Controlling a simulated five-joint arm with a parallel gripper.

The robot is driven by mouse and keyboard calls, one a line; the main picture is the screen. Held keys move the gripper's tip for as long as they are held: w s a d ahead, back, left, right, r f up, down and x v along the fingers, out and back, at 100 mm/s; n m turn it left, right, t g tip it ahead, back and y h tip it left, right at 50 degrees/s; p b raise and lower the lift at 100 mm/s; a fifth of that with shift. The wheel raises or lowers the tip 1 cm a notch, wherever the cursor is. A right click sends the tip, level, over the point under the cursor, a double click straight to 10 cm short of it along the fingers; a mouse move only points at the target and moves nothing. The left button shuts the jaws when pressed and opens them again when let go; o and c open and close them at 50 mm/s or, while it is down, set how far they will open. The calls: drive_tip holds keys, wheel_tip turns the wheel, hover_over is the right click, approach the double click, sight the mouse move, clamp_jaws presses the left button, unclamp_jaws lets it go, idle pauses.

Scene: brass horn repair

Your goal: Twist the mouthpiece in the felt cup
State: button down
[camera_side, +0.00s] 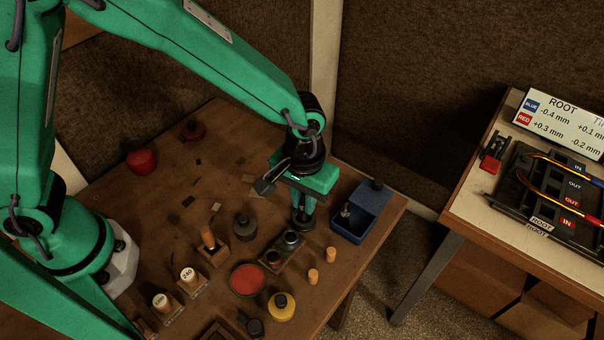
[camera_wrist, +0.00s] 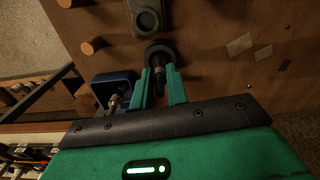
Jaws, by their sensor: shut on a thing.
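My gripper (camera_side: 306,198) points down near the right part of the bench. In the wrist view my gripper (camera_wrist: 159,75) is shut on a dark, slim mouthpiece (camera_wrist: 158,87). The mouthpiece's far end meets the dark round felt cup (camera_wrist: 160,50); how deep it sits inside is hard to tell. In the side view the cup (camera_side: 303,220) shows as a dark shape directly below the fingers. The mouthpiece is mostly hidden by my fingers in the side view.
A blue box (camera_side: 362,213) with a metal piece stands close right of the gripper. A block with dark cylinders (camera_side: 282,253), two corks (camera_side: 313,276), a red-topped tin (camera_side: 248,280) and a yellow pot (camera_side: 281,306) lie in front.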

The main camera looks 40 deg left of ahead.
drive_tip(key=shift+n, duration=0.3)
drive_tip(key=shift+n, duration=1.7)
drive_tip(key=shift+n, duration=2)
drive_tip(key=shift+n, duration=0.3)
drive_tip(key=shift+n, duration=1.7)
drive_tip(key=shift+m, duration=2)
